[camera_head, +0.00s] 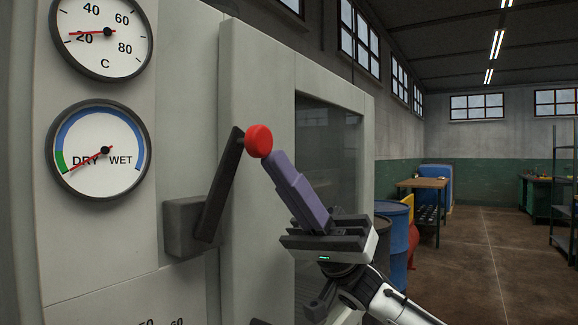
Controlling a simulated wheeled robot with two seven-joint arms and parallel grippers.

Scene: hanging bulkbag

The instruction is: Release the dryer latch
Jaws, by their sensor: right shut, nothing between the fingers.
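The dryer (258,255) is a large pale grey cabinet on the left. Its latch is a dark lever (221,188) with a red knob (258,141) at its upper end. The lever rises from a grey block (183,226) and leans to the right. My right gripper (272,158) comes from the lower right. Its purple fingers are shut with nothing between them. The fingertips are right beside the lower right of the red knob; I cannot tell whether they touch it. My left gripper is out of view.
A temperature gauge (101,38) reads near 20. The dry/wet gauge (98,150) has its needle at the green dry end. A dark window (330,125) is in the dryer's front. Blue barrels (393,235) stand behind my right arm. Open floor (490,250) lies right.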

